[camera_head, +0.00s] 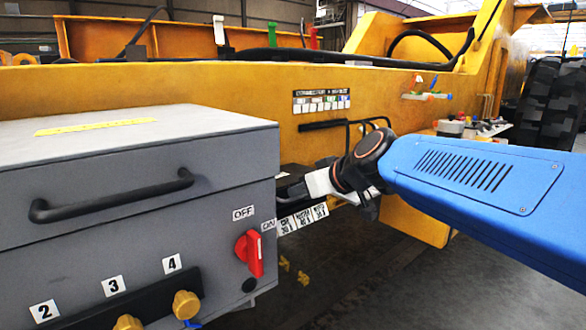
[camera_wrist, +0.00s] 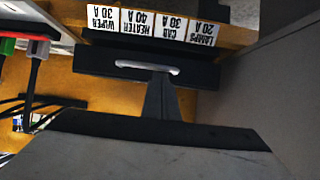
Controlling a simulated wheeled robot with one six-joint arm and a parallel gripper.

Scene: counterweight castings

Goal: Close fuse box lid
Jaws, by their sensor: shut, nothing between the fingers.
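The fuse box lid looks to be the dark slab (camera_wrist: 205,74) with a pale handle (camera_wrist: 148,67) in the wrist view. It lies beside a row of white fuse labels (camera_wrist: 150,22), which read upside down there. My gripper (camera_wrist: 161,80) is shut and empty, its fingertips at the lid's handle side. I cannot tell whether they touch it. In the head view my gripper (camera_head: 290,191) reaches left behind the big grey box, with its tips partly hidden. The labels (camera_head: 302,218) show just below it. The lid's angle is unclear.
A large grey box (camera_head: 150,205) with a black handle (camera_head: 110,197) and a red switch (camera_head: 250,254) stands close on the left. The yellow machine frame (camera_head: 215,85) runs behind. In the wrist view, cables (camera_wrist: 30,90) hang at left and a grey wall (camera_wrist: 262,85) stands at right.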

